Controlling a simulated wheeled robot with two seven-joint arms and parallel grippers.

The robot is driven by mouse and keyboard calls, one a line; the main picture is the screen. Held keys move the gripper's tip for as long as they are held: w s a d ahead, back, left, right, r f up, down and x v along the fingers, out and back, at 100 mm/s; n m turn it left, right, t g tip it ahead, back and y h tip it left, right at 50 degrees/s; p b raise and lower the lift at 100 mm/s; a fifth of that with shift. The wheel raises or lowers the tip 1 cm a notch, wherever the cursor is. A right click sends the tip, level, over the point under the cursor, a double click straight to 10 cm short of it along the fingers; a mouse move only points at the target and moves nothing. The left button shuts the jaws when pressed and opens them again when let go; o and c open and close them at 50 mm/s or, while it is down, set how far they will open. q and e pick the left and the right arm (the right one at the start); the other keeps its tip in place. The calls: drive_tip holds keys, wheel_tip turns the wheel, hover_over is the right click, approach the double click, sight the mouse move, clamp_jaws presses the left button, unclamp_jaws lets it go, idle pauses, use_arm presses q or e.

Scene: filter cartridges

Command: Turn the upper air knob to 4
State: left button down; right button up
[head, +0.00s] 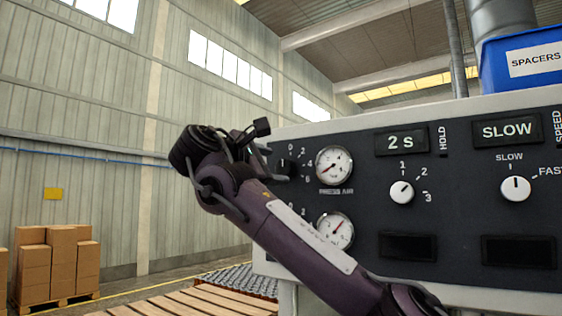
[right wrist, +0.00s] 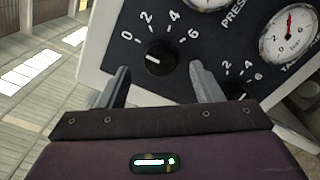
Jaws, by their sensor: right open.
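The upper air knob (right wrist: 160,60) is a small black dial on the dark panel, with 0, 2, 4 and 6 printed around it and a short white mark on its left part. The exact number it points to is hard to tell. In the head view the knob (head: 287,168) is partly hidden by my right gripper (head: 268,163). In the right wrist view that gripper (right wrist: 158,68) is open, one finger left of the knob and one right. Whether a finger touches it cannot be told. My left gripper is not in view.
The PRESS AIR gauge (head: 333,167) is right of the knob, with another gauge (head: 335,230) below. A lower dial (right wrist: 236,90) sits near the right finger. White HOLD (head: 401,192) and SPEED (head: 515,189) knobs are farther right. A blue SPACERS bin (head: 497,70) stands on top.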

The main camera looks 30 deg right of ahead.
sight(283, 167)
drive_tip(key=p+x, duration=0.1)
drive_tip(key=x, duration=0.3)
drive_tip(key=shift+s+d+p, duration=0.1)
drive_tip(key=shift+d+p, duration=0.15)
drive_tip(key=shift+p, duration=0.1)
drive_tip(key=shift+a, duration=0.1)
